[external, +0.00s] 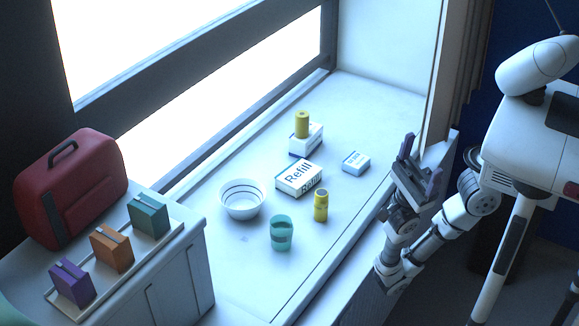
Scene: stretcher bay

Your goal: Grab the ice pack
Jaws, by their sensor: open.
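A small pale-blue and white box (355,162) lies flat on the window-sill counter, right of the larger Refill box. Its printed label is too small to read surely; it looks most like the ice pack. My gripper (421,164) is open, with its two dark fingers pointing up and apart. It is at the counter's right edge, to the right of the small box and clear of it. Nothing shows between the fingers.
The counter (375,100) also holds a Refill box (299,177), a white bowl (241,200), a teal cup (281,234), a yellow container (321,206) and a yellow cylinder (302,124) on a white box. A red case (85,190) stands left. The counter's far right is clear.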

